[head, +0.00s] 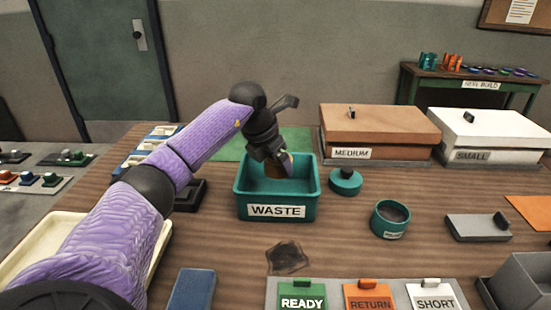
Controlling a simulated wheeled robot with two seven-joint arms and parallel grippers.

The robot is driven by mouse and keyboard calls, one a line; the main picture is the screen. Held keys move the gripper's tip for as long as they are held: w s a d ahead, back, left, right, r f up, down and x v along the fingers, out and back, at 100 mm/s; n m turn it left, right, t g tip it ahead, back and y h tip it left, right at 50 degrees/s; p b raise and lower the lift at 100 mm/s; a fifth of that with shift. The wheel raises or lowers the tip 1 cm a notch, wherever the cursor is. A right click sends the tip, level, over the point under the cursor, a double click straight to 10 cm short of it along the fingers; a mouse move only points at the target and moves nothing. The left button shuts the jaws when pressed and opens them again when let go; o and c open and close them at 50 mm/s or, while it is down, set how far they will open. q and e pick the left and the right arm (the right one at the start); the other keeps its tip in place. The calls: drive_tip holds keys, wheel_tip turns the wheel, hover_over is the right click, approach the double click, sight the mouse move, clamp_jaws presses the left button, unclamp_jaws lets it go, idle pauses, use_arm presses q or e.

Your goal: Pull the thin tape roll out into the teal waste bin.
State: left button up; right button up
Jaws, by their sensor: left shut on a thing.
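The teal waste bin (277,212) stands on the wooden table, with a white WASTE label on its front. My left gripper (278,166) points down over the bin's opening, at its back half. It is shut on a small brown thing, seemingly the tape roll (275,171), which is mostly hidden by the fingers and looks at or just below the rim level. I cannot tell whether it touches the bin. My right gripper is not in view.
Brown MEDIUM box (378,128) and white SMALL box (488,132) stand behind right. A round teal tub (390,219) and its lid (345,181) are right of the bin. READY (301,296), RETURN (369,297) and SHORT (436,298) cards line the front. A dark stain (288,258) marks the table.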

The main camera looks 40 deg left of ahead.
use_arm(q)
drive_tip(key=shift+f+b, duration=1.45)
drive_tip(key=shift+f, duration=1.15)
drive_tip(key=shift+f+b, duration=0.35)
drive_tip(key=shift+f, duration=0.25)
drive_tip(key=shift+a+f+b, duration=0.2)
drive_tip(key=shift+f+b, duration=0.35)
drive_tip(key=shift+f, duration=0.45)
drive_tip(key=shift+f, duration=0.1)
drive_tip(key=o, duration=1)
drive_tip(key=shift+c, duration=0.2)
drive_tip(key=shift+d, duration=0.25)
drive_tip(key=shift+d+r, duration=0.1)
drive_tip(key=shift+r, duration=0.25)
